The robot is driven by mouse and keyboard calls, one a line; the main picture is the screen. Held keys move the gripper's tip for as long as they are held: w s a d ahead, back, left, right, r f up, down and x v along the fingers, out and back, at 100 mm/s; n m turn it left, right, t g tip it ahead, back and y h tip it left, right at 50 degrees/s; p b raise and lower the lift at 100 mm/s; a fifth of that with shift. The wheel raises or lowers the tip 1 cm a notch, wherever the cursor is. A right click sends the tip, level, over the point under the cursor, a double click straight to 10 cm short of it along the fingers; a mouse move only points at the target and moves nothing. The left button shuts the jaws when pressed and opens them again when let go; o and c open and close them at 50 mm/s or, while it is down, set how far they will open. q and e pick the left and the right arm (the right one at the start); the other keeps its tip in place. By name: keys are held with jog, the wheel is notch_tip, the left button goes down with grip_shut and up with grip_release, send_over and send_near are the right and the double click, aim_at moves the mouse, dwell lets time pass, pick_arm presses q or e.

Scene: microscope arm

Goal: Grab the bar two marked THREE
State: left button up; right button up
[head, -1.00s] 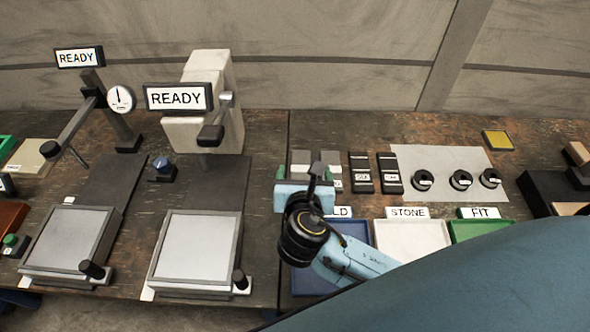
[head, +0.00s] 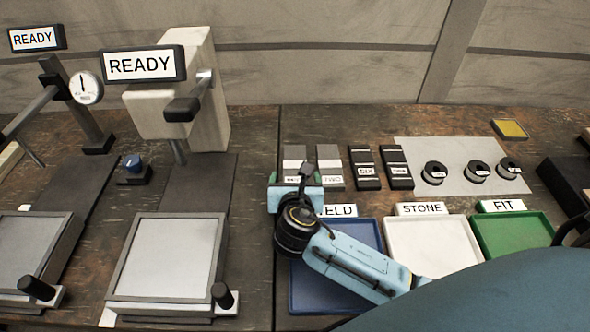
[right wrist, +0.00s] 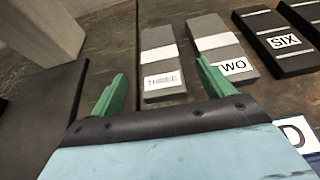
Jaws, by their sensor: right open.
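The bar marked THREE (right wrist: 163,82) is a grey block with a white band and a white label, lying on the table between and beyond my fingertips in the right wrist view. In the head view its far end (head: 294,154) shows, and its near part is partly hidden by my gripper. The bar marked TWO (right wrist: 221,52) lies just to its right, close beside it, and shows in the head view (head: 329,160). My right gripper (head: 296,179) is open and empty; its green fingers show in the right wrist view (right wrist: 160,85). My left gripper is not in view.
Black bars, one marked SIX (head: 365,168), lie right of the grey bars. A blue tray (head: 375,250), a white STONE tray (head: 433,245) and a green FIT tray (head: 513,237) stand in front. A pale microscope-like stand (head: 205,100) is at left.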

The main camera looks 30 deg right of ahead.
aim_at(295, 167)
jog(key=shift+x, duration=1.1)
jog(key=b+x, duration=0.1)
jog(key=x, duration=0.2)
jog(key=shift+w+d+f+b, duration=0.2)
jog(key=shift+w+b, duration=0.1)
jog(key=shift+b, duration=0.1)
jog(key=shift+w+f, duration=0.1)
jog(key=shift+w, duration=0.15)
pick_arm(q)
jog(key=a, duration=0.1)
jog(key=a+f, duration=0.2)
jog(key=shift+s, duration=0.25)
pick_arm(e)
jog(key=shift+d, duration=0.1)
grip_shut()
jog(key=shift+w+r, duration=0.1)
jog(key=shift+r, duration=0.15)
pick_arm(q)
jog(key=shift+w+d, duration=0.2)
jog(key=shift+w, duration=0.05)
